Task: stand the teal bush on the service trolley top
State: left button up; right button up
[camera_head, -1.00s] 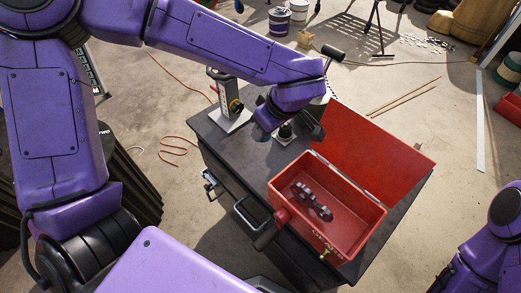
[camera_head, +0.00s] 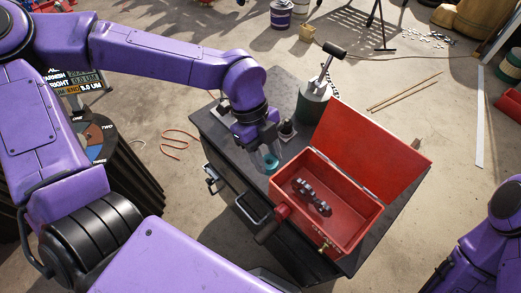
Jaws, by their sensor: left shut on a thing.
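The teal bush (camera_head: 269,162) is a small teal piece, partly hidden by my gripper. My left gripper (camera_head: 263,150) points down and is shut on it, low over the dark service trolley top (camera_head: 213,122), left of the red toolbox. I cannot tell whether the bush touches the top. My right arm shows at the lower right edge, but its gripper is out of view.
An open red toolbox (camera_head: 352,238) with a dark metal part (camera_head: 312,196) inside fills the trolley's right side. A small dark piece (camera_head: 287,130) and a grey press with a lever (camera_head: 316,90) stand behind the gripper.

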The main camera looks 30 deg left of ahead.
pick_arm(q)
jog(key=n, duration=0.2)
jog(key=d+n+t, duration=0.1)
jog(key=n, duration=0.1)
jog(key=shift+s+r, duration=0.15)
jog(key=shift+r, duration=0.05)
jog(key=shift+n+t, duration=0.3)
jog(key=w+a+f+p, duration=0.1)
jog(key=w+a+f, duration=0.2)
jog(key=w+a+f+p, duration=0.2)
jog(key=w+a+f, duration=0.1)
jog(key=w, duration=0.1)
jog(key=w+a+f+p, duration=0.1)
jog(key=w+a+f, duration=0.1)
jog(key=w+f, duration=0.1)
jog(key=shift+w+a+f+p, duration=0.3)
jog(key=shift+w+a+f, duration=0.1)
notch_tip(320, 180, down, 3)
jog(key=shift+r+p, duration=0.2)
jog(key=shift+p, duration=0.5)
jog(key=shift+w+f, duration=0.1)
jog(key=shift+f, duration=0.25)
jog(key=o, duration=1.1)
jog(key=shift+o, duration=0.2)
